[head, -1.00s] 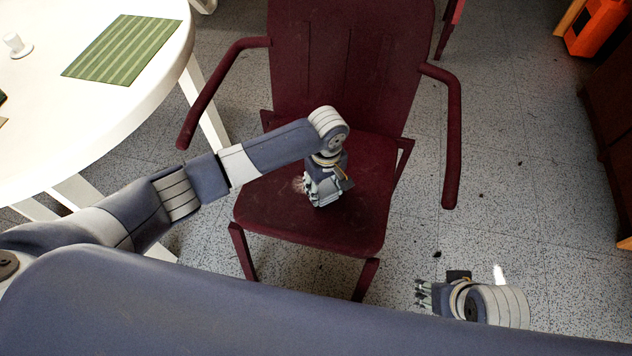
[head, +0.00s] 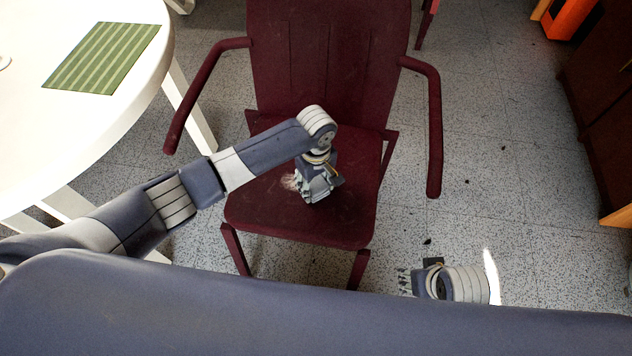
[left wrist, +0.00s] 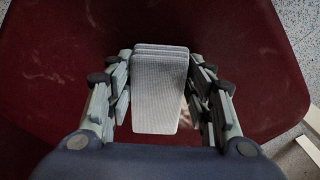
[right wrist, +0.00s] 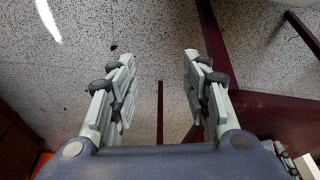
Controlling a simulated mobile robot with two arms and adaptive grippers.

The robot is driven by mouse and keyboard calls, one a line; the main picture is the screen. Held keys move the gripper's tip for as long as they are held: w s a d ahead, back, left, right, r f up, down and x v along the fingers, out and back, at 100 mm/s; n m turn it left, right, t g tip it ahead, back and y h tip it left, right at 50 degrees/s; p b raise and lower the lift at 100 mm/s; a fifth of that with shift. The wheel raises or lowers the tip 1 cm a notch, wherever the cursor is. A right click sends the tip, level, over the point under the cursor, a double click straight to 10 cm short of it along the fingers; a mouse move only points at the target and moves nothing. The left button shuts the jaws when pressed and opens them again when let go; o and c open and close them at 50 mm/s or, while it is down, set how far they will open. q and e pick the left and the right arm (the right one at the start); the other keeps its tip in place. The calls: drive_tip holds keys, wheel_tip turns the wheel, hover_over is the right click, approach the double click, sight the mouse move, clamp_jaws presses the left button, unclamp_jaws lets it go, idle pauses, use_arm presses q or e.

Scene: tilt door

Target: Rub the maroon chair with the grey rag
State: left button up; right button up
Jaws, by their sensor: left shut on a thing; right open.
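The maroon chair (head: 330,60) stands in the middle of the head view, its backrest at the far side and an armrest on each side. Pale smudges show on its seat in the left wrist view (left wrist: 60,60). My left gripper (head: 312,195) is over the seat, pointing down. In the left wrist view it is shut on the folded grey rag (left wrist: 160,90); I cannot tell whether the rag touches the seat. My right gripper (head: 405,283) is open and empty, low to the right of the chair; its spread fingers show in the right wrist view (right wrist: 158,85).
A white round table (head: 120,130) with a green striped mat (head: 102,58) stands on the left, close to the chair's armrest. A dark brown cabinet (head: 600,110) and an orange object (head: 570,18) are at the right. Speckled floor (head: 500,190) is open between chair and cabinet.

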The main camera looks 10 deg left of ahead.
sight(286, 186)
use_arm(q)
drive_tip(key=shift+a+p, duration=0.75)
drive_tip(key=shift+a, duration=0.3)
drive_tip(key=shift+w+a+p, duration=0.1)
drive_tip(key=shift+a+p, duration=0.7)
drive_tip(key=shift+a, duration=0.2)
drive_tip(key=shift+a+p, duration=0.6)
drive_tip(key=shift+a, duration=0.45)
drive_tip(key=shift+a+f+p, duration=0.15)
drive_tip(key=shift+a+p, duration=0.3)
drive_tip(key=shift+a, duration=0.55)
use_arm(e)
drive_tip(key=s+f, duration=0.3)
drive_tip(key=f, duration=0.5)
drive_tip(key=s+f+g, duration=0.1)
drive_tip(key=s+f, duration=0.1)
drive_tip(key=f, duration=0.7)
drive_tip(key=shift+s+d, duration=0.35)
drive_tip(key=shift+s, duration=0.05)
